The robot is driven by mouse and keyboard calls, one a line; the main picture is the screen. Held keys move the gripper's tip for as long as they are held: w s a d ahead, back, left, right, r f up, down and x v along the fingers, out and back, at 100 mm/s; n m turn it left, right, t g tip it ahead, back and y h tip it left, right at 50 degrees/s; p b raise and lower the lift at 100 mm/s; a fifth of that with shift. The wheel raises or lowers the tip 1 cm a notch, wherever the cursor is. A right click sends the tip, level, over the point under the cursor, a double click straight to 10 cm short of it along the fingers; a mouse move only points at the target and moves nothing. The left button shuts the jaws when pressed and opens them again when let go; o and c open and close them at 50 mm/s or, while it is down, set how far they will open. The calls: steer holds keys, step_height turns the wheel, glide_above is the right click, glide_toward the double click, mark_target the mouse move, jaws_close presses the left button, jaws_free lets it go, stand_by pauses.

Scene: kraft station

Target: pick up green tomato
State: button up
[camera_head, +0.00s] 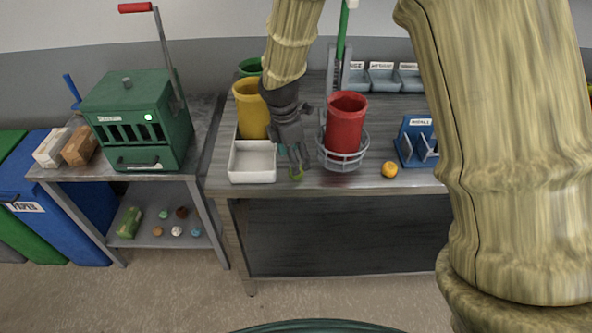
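The green tomato (296,174) shows only as a small green patch near the front of the metal table, mostly hidden by my fingers. My gripper (295,162) points down at it from above, with its fingertips right at the green patch. I cannot tell whether the fingers are apart or pressing on it.
A white tray (252,178) lies close left of my gripper, and a red container (346,120) in a wire holder stands close right. A yellow container (251,110) stands behind. An orange fruit (389,169) and a blue rack (407,151) are further right.

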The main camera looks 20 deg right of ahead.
steer(key=shift+w+d+f+p, duration=0.2)
steer(key=shift+f+p, duration=0.3)
steer(key=shift+f, duration=0.85)
steer(key=shift+w+d+f+p, duration=0.15)
steer(key=shift+f+p, duration=0.35)
steer(key=shift+f, duration=0.8)
steer(key=shift+s, duration=0.1)
steer(key=c, duration=1.1)
